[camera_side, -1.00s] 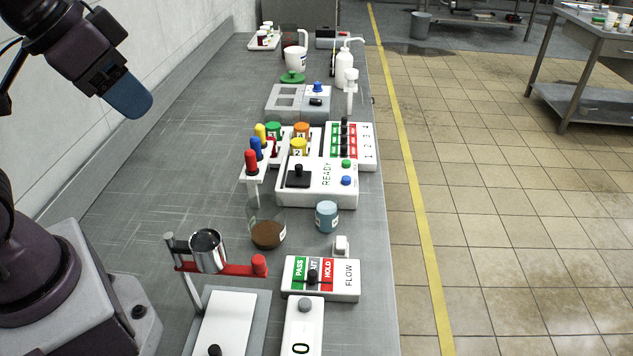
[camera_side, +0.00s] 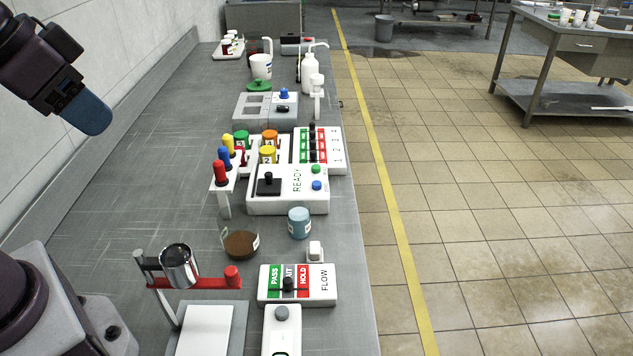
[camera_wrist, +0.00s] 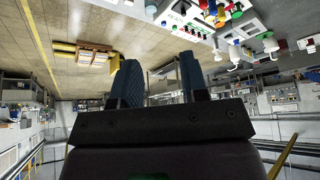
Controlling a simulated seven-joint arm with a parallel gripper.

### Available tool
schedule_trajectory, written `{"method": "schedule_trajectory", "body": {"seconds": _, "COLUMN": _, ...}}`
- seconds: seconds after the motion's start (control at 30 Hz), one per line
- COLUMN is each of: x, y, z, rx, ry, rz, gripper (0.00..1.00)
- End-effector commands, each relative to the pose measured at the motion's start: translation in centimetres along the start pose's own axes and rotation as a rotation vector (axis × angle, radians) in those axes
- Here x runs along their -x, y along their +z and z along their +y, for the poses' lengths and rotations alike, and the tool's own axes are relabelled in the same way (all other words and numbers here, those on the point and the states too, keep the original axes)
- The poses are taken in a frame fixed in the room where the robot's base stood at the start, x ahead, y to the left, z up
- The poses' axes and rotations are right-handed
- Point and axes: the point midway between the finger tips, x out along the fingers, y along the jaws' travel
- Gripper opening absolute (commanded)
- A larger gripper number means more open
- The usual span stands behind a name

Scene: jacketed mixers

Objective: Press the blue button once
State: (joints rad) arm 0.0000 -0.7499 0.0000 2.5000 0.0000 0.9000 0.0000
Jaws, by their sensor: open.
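The blue button (camera_side: 317,185) is a small round cap on the right end of a white box (camera_side: 290,206) marked READY, in the side view. A green button (camera_side: 316,169) sits just behind it, and a black lever (camera_side: 268,180) stands on the box's left part. My gripper (camera_side: 86,112) is raised at the upper left of the side view, well apart from the box. In the wrist view my gripper (camera_wrist: 159,78) shows two blue fingers spread apart with nothing between them. Some panels show small at the top of that view.
Red, blue and yellow handles (camera_side: 222,172) stand left of the box. A blue-grey jar (camera_side: 299,223), a brown-filled dish (camera_side: 241,244) and a FLOW panel (camera_side: 298,299) lie in front. A grey unit with a blue knob (camera_side: 284,93) stands behind. The bench's left side is clear.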

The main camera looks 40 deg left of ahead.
Motion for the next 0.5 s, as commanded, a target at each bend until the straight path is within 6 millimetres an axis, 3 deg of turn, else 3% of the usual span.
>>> {"method": "schedule_trajectory", "body": {"seconds": 0.03, "x": 0.0, "y": 0.0, "z": 0.0, "rx": 0.0, "ry": 0.0, "rz": 0.0, "gripper": 0.29}}
{"method": "schedule_trajectory", "body": {"seconds": 0.17, "x": 0.0, "y": 0.0, "z": 0.0, "rx": 0.0, "ry": 0.0, "rz": 0.0, "gripper": 0.0}}
{"method": "schedule_trajectory", "body": {"seconds": 0.5, "x": 0.0, "y": 0.0, "z": 0.0, "rx": 0.0, "ry": 0.0, "rz": 0.0, "gripper": 0.0}}
